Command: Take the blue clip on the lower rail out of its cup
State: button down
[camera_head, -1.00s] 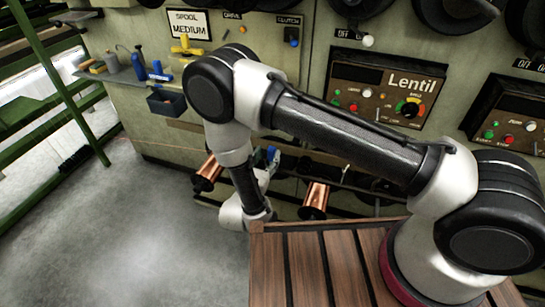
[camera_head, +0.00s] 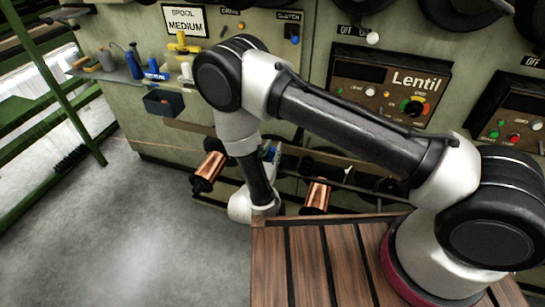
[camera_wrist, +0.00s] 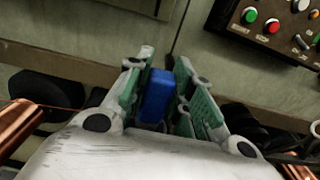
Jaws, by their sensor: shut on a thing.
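My gripper (camera_wrist: 158,88) shows in the wrist view with its green-lined fingers closed around the blue clip (camera_wrist: 157,95). The clip is upright between the fingers, and its lower part is hidden by the gripper body. In the head view the arm hangs down in front of the lower rail (camera_head: 350,187). A small bit of blue (camera_head: 270,151) shows beside the wrist there, but the fingers are mostly hidden behind the arm. I cannot make out the cup in either view.
Copper spools hang left (camera_head: 208,171) and right (camera_head: 317,196) of the arm at the lower rail. The machine front with the Lentil panel (camera_head: 388,91) stands behind. My wooden deck is below right. Bare concrete floor (camera_head: 150,230) lies at the left.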

notch_tip(320, 180, up, 10)
jog(key=shift+r, duration=0.1)
dwell(0.4)
